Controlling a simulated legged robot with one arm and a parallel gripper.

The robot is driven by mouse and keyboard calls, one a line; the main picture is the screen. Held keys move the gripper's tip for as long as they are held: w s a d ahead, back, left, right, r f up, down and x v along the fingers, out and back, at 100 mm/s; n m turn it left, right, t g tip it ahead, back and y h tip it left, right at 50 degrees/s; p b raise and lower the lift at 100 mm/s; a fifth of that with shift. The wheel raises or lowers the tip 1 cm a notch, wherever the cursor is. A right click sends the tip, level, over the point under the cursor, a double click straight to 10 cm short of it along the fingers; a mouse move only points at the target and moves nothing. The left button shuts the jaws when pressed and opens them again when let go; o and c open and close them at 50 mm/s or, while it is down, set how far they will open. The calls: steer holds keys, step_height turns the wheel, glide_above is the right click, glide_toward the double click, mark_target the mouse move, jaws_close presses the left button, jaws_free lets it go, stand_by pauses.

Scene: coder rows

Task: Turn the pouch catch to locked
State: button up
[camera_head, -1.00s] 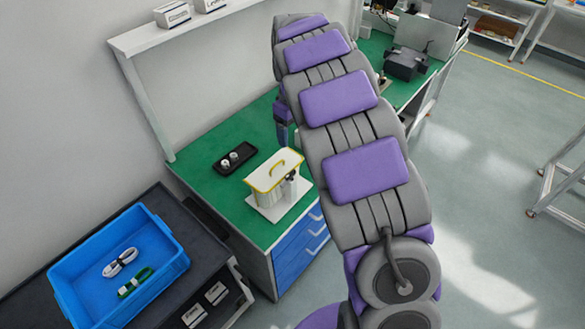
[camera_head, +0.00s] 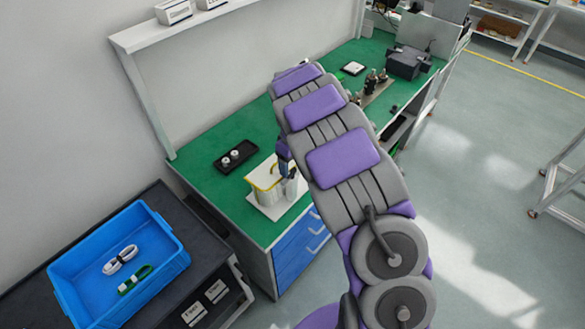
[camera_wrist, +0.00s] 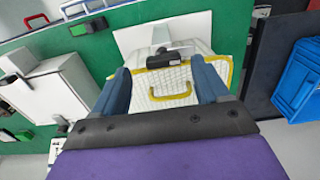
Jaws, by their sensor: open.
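The pouch (camera_head: 264,186) is a pale, box-shaped container with yellow trim, standing on a white plate on the green bench. In the wrist view its pale, grid-patterned top (camera_wrist: 168,82) carries a yellow handle (camera_wrist: 170,97). A dark catch (camera_wrist: 172,59) with a bar and round knob sits at the pouch's far edge in that view. My gripper (camera_wrist: 160,68) is open, its two blue fingers spread to the left and right of the pouch top with the catch between and beyond the tips. Whether the fingers touch anything cannot be told. In the head view my gripper (camera_head: 286,165) partly covers the pouch.
A black tray (camera_head: 236,157) with small white pieces lies behind the pouch. A blue bin (camera_head: 165,245) with two cable bundles sits on the dark table at left. Dark fittings (camera_head: 375,80) and a black device (camera_head: 405,63) stand farther along the green bench (camera_head: 215,190).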

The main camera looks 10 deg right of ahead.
steer(key=shift+a+f, duration=0.2)
steer(key=shift+f, duration=0.5)
steer(key=shift+a+f, duration=0.2)
steer(key=shift+f, duration=0.45)
steer(key=shift+d, duration=0.15)
steer(key=shift+d, duration=0.1)
steer(key=c, duration=1.1)
